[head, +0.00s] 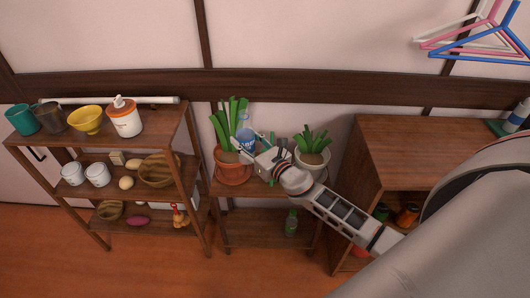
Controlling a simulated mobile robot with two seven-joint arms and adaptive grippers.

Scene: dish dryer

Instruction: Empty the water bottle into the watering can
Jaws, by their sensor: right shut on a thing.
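The water bottle (246,139), clear with a blue label, is upright at the small middle stand, between two potted plants. My right gripper (255,148) reaches in from the lower right and is shut on the bottle's right side. The bottle's lower end is partly hidden by the gripper and the left pot. I cannot make out a watering can for certain; green bits show beside the gripper. My left gripper is not in view.
A leafy plant in a terracotta pot (233,168) stands left of the bottle, and one in a white pot (312,160) stands to the right. A green bottle (291,222) is on the lower shelf. Shelves with crockery (86,121) are at left, a wooden cabinet (430,145) at right.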

